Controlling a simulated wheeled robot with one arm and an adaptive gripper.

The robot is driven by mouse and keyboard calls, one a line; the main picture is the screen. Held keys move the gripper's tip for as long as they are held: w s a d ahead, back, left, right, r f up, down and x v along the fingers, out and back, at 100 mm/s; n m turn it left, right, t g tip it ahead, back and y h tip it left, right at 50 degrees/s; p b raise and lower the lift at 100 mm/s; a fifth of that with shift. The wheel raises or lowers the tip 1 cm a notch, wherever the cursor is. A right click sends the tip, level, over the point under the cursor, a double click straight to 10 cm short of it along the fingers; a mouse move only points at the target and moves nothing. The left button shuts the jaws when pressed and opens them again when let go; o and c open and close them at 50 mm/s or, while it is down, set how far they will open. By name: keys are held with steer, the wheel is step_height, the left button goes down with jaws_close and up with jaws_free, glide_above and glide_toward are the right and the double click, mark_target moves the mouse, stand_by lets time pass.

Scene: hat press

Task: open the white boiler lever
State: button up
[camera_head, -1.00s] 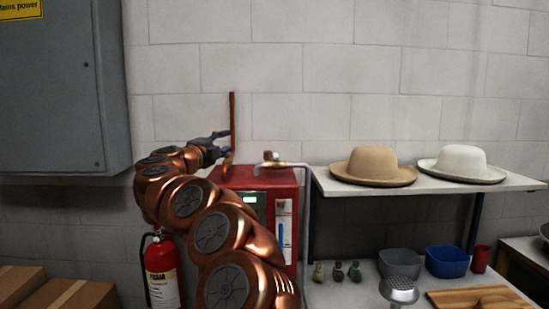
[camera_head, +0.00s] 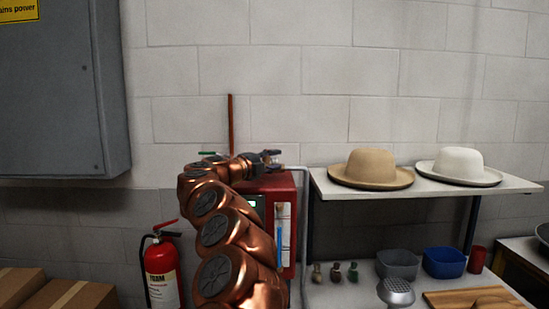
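The red boiler (camera_head: 286,190) stands against the wall, largely behind my arm. My gripper (camera_head: 273,158) is at the boiler's top right, over the spot of the brass valve. It covers that valve and most of the white lever there, so I cannot tell whether it touches the lever or how the lever is turned. A pale pipe (camera_head: 305,190) runs down at the boiler's right side. The dark fingers are small and overlap the fitting, so their opening is unclear.
A green lever (camera_head: 207,153) shows at the boiler's top left, near an upright copper pipe (camera_head: 231,120). A shelf (camera_head: 430,190) with a tan hat (camera_head: 372,168) and a white hat (camera_head: 460,164) stands close on the right. A fire extinguisher (camera_head: 162,275) stands at left.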

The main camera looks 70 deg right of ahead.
steer(key=shift+s+d, duration=0.15)
steer(key=shift+d, duration=0.2)
jaws_close()
stand_by(0.5)
